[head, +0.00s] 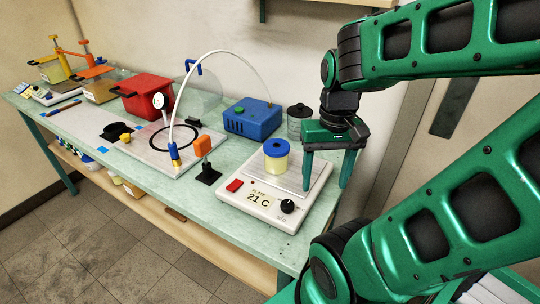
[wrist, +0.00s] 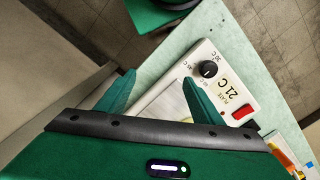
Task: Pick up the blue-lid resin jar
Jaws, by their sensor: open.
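The blue-lid resin jar (head: 276,158) stands upright on the plate of a white hot plate (head: 262,207) in the head view. Its body is pale yellow under a blue lid. My gripper (head: 328,184) is open and empty, pointing down over the right part of the hot plate. The jar is to the left of my gripper's fingers, apart from them. In the wrist view my open fingers (wrist: 159,80) show over the hot plate (wrist: 212,85), with its black knob and red switch. I cannot make out the jar clearly there; my gripper's body hides much of the plate.
An orange-topped black stand (head: 205,160) is left of the hot plate. A white hose arches to a plate (head: 150,150) beside a red box (head: 144,95).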

